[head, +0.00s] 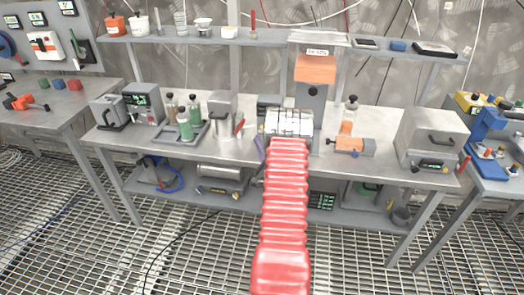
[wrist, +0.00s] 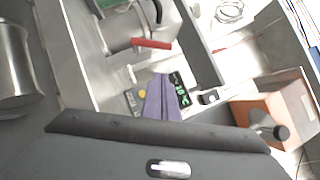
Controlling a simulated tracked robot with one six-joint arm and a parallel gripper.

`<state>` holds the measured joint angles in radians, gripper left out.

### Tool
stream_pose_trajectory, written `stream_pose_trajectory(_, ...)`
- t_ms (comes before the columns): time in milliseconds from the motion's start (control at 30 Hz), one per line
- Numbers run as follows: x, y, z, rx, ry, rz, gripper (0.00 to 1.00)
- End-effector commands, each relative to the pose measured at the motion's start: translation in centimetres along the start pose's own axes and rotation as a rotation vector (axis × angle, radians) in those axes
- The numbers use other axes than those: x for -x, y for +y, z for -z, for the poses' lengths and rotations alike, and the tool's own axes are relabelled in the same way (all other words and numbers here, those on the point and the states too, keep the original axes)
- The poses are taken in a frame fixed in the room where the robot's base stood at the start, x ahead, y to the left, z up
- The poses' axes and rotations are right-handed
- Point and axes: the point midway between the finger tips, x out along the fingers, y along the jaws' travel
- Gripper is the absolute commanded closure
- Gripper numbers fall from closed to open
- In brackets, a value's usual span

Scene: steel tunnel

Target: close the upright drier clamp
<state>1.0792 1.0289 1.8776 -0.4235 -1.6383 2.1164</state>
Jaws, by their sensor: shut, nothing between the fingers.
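A tall grey upright device (head: 314,98) with an orange block (head: 315,68) and a dark knob stands at the back of the bench, under a small label too small to read. My arm covers its lower left. An orange block (wrist: 268,118) with a dark knob (wrist: 282,132) shows at right in the wrist view and looks like the same device. Whether its clamp is open or shut I cannot tell. My gripper (wrist: 165,78), with purple tapered fingers, is shut and empty, left of the orange block and apart from it. In the head view my gripper (head: 259,146) is mostly hidden.
A small display box (wrist: 178,88) lies close by the fingertips. A red handle (wrist: 151,43) is beyond. On the bench (head: 255,150) a steel pot (head: 221,112) and bottle tray (head: 183,132) stand left; an orange clamp-like block (head: 349,145) and grey box (head: 432,138) stand right.

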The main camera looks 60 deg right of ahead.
Motion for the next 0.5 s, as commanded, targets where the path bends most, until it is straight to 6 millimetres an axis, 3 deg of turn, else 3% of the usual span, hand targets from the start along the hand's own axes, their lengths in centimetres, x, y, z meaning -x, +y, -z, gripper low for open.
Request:
stream_pose_trajectory(200, -3.4, 0.0, -0.1, 0.0, -0.002, 0.001, 1.0)
stream_pose_trajectory(500, -5.8, 0.0, -2.6, 0.0, -0.001, -0.001, 1.0)
